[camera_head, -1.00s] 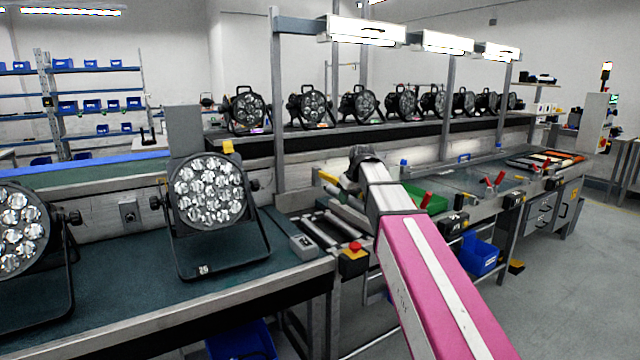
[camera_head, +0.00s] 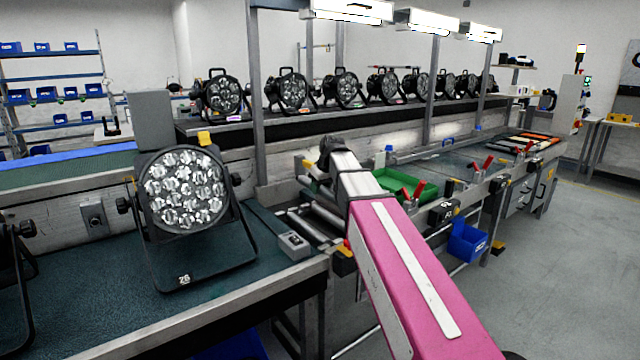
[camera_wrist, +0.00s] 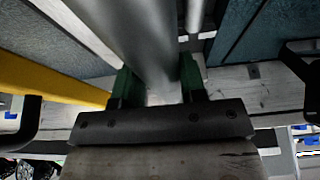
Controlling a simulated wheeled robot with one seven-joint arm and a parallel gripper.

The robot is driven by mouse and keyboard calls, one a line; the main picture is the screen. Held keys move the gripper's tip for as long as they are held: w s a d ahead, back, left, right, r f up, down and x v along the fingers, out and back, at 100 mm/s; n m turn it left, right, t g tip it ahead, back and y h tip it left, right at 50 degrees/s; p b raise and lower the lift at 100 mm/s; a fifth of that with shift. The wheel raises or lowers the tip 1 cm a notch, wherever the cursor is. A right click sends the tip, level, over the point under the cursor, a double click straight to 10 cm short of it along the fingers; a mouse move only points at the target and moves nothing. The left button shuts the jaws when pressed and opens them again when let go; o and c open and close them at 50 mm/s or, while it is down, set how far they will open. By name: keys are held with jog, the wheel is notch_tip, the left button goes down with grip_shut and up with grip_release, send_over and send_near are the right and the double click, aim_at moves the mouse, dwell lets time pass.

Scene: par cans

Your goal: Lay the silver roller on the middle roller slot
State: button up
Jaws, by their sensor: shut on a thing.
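The silver roller (camera_wrist: 140,35) is a smooth grey cylinder that fills the top middle of the wrist view. My gripper (camera_wrist: 157,88) is shut on it with green fingertips on either side. In the head view my wrist (camera_head: 333,158) is over the roller section of the bench, and arm parts hide the fingers and the held roller. Silver rollers (camera_head: 322,213) lie across the frame there. A thinner bright bar or roller (camera_wrist: 195,15) runs beside the held roller in the wrist view. I cannot make out the middle slot, or whether the held roller touches the frame.
A yellow bar (camera_wrist: 50,78) lies left of the gripper in the wrist view. A grey control box (camera_head: 292,245) stands left of the rollers. A par can (camera_head: 187,190) stands on the left bench. A green tray (camera_head: 400,184) and red-handled clamps (camera_head: 488,163) are right of my arm.

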jog(key=shift+f, duration=6.9)
jog(key=o, duration=1.2)
jog(key=shift+s+r, duration=0.1)
